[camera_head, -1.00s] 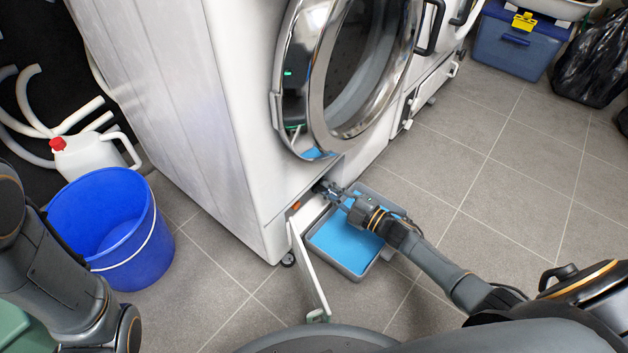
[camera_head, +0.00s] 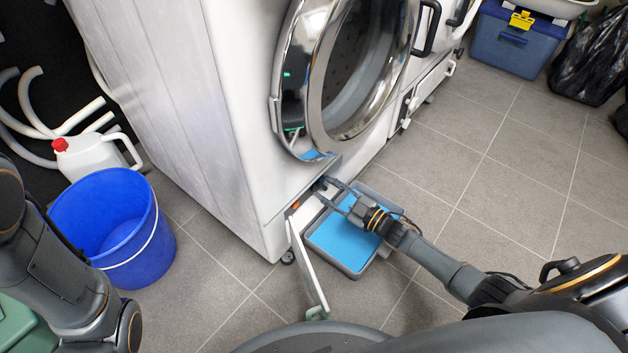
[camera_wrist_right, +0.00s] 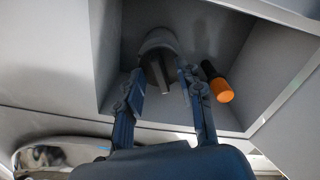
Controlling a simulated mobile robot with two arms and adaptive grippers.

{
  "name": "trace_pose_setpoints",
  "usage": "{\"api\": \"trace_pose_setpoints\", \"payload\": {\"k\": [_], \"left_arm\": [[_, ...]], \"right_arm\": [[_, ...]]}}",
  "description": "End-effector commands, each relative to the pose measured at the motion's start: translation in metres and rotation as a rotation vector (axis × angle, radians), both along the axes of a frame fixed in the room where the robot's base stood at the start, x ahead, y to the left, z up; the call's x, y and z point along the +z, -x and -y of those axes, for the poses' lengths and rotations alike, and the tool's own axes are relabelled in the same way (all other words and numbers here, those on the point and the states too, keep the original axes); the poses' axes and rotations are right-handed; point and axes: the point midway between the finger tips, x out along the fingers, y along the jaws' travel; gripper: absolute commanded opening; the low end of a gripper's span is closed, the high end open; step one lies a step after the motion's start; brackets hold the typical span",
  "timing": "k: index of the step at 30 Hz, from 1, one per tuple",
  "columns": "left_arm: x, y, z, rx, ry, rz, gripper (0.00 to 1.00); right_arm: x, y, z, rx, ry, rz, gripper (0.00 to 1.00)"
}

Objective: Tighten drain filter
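The drain filter (camera_wrist_right: 158,46) is a grey round cap with a raised grip bar, set in the recess at the foot of the white washing machine (camera_head: 185,110). In the head view it is a small dark shape (camera_head: 320,184). My right gripper (camera_head: 324,189) is at the recess with its fingers spread. In the wrist view its fingertips (camera_wrist_right: 161,74) stand either side of the grip bar, apart from it. The filter's exact turn is hard to tell. My left arm shows at the left edge; its gripper is out of frame.
An orange-capped hose (camera_wrist_right: 222,90) sits right beside the filter. The open flap (camera_head: 308,270) hangs in front of the recess. A grey tray (camera_head: 358,268) with blue liquid lies under my right gripper. A blue bucket (camera_head: 145,245) and white canister (camera_head: 88,157) stand left.

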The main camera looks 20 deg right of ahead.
Motion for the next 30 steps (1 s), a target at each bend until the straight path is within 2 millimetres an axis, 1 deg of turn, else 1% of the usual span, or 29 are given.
{"api": "trace_pose_setpoints", "payload": {"k": [6,9,13,21,24,30], "left_arm": [[0.000,-0.001,-0.001,-0.001,0.003,-0.003,0.40],[0.000,-0.001,-0.001,-0.001,0.003,-0.004,0.40],[0.000,-0.001,0.000,0.000,0.001,-0.002,0.40],[0.000,0.000,0.000,0.000,0.001,-0.001,0.40],[0.000,0.000,0.000,0.000,0.001,-0.001,0.40],[0.000,0.000,0.000,0.000,0.000,0.000,0.40]], "right_arm": [[0.001,-0.001,0.000,0.000,0.000,0.002,0.37],[0.001,0.003,0.002,0.000,0.000,0.002,0.37],[0.000,0.017,0.010,0.000,0.002,0.000,0.37],[0.000,0.053,0.032,-0.001,0.001,0.000,0.37],[-0.001,0.063,0.037,-0.002,0.001,-0.002,0.37],[-0.001,0.071,0.042,-0.004,0.001,-0.002,0.37]]}}
